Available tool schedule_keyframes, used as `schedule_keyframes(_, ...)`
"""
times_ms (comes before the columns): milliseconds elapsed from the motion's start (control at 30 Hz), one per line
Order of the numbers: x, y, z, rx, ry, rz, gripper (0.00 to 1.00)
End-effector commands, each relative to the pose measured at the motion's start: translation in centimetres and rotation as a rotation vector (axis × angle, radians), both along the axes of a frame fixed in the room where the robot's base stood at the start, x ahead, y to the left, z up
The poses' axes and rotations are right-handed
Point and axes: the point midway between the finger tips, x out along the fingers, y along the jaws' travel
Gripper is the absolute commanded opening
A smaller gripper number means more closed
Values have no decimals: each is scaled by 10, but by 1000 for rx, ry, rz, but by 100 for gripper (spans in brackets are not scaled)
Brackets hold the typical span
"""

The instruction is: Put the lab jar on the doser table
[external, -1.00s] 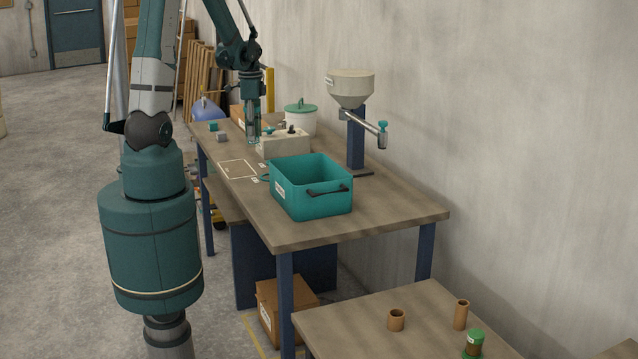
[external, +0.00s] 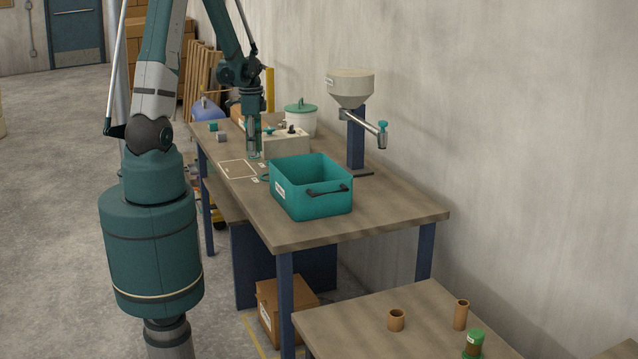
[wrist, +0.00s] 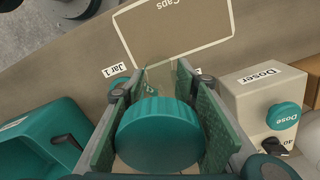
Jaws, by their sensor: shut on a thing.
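My gripper (external: 254,150) is low over the long wooden doser table (external: 390,203), between the white-outlined area and the doser control box. In the wrist view my gripper (wrist: 160,112) is shut on the lab jar, whose round teal lid (wrist: 160,135) sits between the two finger pads. The jar's body is mostly hidden below the lid. It looks upright, close to the tabletop; I cannot tell whether it touches. A "Jar 1" label lies on the table beside the left finger.
The teal bin (external: 311,190) stands just in front of my gripper. The control box (wrist: 262,105), labelled "Doser", is close on the right in the wrist view. The hopper (external: 350,88) stands behind. The outlined "Caps" area (wrist: 140,18) is empty where visible.

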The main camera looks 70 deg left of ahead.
Motion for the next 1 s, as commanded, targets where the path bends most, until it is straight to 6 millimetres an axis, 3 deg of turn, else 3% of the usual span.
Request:
schedule_keyframes(500,0,0,-38,0,0,0,16)
schedule_keyframes(1000,0,0,-44,0,0,0,16)
